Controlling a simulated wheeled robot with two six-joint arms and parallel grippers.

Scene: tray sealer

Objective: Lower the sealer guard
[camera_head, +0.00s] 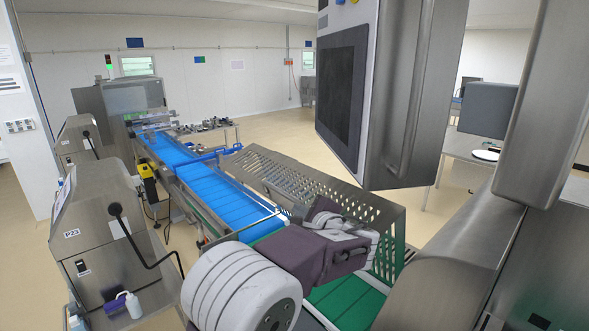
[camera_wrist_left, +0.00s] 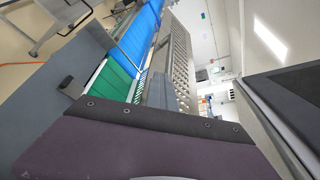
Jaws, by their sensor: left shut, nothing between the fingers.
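The guard appears to be the perforated stainless panel (camera_head: 268,168) along the far side of the conveyor in the head view. It stands raised and leaning, and its holes also show in the left wrist view (camera_wrist_left: 180,62). My left gripper (camera_head: 322,210) is over the green part of the conveyor, in front of the panel. It is shut and empty; its fingertips are hard to make out, and its body covers part of the panel. Whether it touches the panel cannot be told. My right gripper is not in view.
A blue belt (camera_head: 208,181) runs away to a steel machine (camera_head: 135,98) at the back left. A green belt (camera_head: 345,300) lies below my left arm. Steel cabinets (camera_head: 110,215) stand at the left. A large control box with a dark screen (camera_head: 341,98) hangs at upper right.

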